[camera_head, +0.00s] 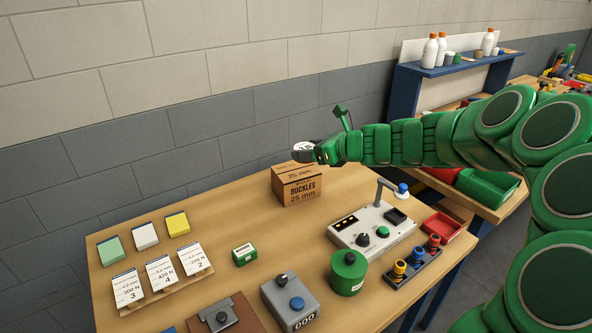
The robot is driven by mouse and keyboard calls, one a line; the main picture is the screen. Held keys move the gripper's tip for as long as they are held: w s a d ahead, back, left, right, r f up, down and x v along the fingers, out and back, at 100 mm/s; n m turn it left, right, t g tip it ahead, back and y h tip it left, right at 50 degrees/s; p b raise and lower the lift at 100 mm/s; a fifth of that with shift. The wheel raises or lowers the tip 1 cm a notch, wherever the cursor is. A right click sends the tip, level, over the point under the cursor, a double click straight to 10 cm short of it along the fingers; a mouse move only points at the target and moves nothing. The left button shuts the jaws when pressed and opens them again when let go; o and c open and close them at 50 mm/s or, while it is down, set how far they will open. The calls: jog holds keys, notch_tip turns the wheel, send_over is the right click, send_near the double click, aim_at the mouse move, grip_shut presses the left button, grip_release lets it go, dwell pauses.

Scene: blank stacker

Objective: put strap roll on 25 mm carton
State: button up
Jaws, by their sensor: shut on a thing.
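The brown 25 mm carton (298,191), printed "BUCKLES 25 mm", stands on the bench near the wall. My gripper (309,153) is over the top of the carton and is shut on a small dark roll with a white face, the strap roll (303,146). The fingers partly hide the roll. I cannot tell whether the roll touches the carton top or is just above it.
A grey control box (371,226) with a lamp arm stands right of the carton. A green canister (348,273), a small green box (244,254) and numbered cards (160,273) lie in front.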

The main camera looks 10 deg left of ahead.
jog(key=w+a+f, duration=0.3)
jog(key=w+f, duration=0.1)
jog(key=w, duration=0.5)
send_over(300, 171)
jog(key=s, duration=0.1)
notch_tip(300, 171, down, 4)
jog(key=shift+d+f, duration=0.15)
jog(key=shift+w+a+f, duration=0.2)
jog(key=shift+w+f, duration=0.35)
jog(key=shift+f, duration=1.7)
jog(key=shift+f, duration=0.2)
jog(key=o, duration=1.1)
jog(key=shift+r, duration=0.15)
